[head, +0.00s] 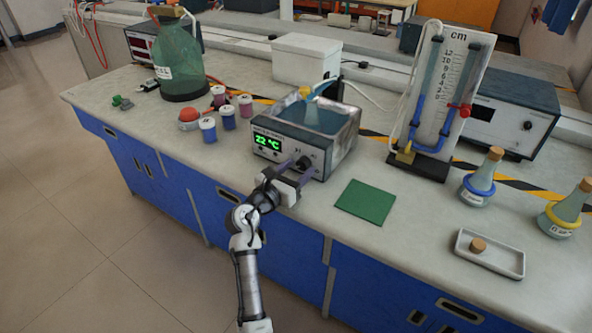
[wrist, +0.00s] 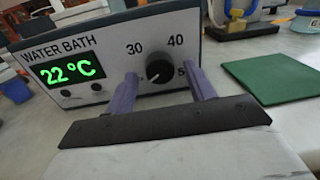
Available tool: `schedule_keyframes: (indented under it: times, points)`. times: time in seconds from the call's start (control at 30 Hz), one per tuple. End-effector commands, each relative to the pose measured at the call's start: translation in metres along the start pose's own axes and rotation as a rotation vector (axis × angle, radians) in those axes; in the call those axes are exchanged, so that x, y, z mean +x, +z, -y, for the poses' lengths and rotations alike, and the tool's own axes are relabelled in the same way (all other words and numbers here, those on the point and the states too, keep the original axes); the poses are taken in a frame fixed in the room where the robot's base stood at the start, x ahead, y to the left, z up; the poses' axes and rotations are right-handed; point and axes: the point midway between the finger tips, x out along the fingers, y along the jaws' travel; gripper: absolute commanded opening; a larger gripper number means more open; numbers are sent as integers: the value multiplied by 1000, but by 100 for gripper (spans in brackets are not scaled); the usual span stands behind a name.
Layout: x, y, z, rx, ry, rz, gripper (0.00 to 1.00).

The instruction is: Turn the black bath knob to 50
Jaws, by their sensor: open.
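The water bath (head: 318,148) stands on the bench, with a flask partly in its basin. Its front panel (wrist: 95,60) shows a green 22 °C display (wrist: 66,71). The black knob (wrist: 159,71) is on the right of the panel, beneath the marks 30 and 40; another mark to its right is partly hidden by a finger. A white pointer line shows on the knob. My gripper (wrist: 163,90) is open, with one purple finger on each side of the knob. I cannot tell whether the fingers touch it. In the head view my gripper (head: 295,168) is at the panel's front.
A green mat (head: 366,201) lies right of the bath. A tray (head: 490,253) with a cork and stoppered flasks (head: 481,178) are farther right. Small jars (head: 228,118) and a large green bottle (head: 180,60) stand left. A tube stand (head: 440,90) is behind the mat.

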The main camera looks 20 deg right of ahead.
Motion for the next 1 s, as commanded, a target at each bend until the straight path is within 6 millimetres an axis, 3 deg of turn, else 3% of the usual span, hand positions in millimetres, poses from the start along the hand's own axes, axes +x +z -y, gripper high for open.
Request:
schedule_keyframes:
  times: [0.07,0.4,0.73,1.0]
  points:
    - [0,0,0,0,0,0,54]
    - [0,0,0,0,-1,0,10]
    - [0,1,0,56,-1,-4,10]
    - [0,2,1,235,-1,-16,10]
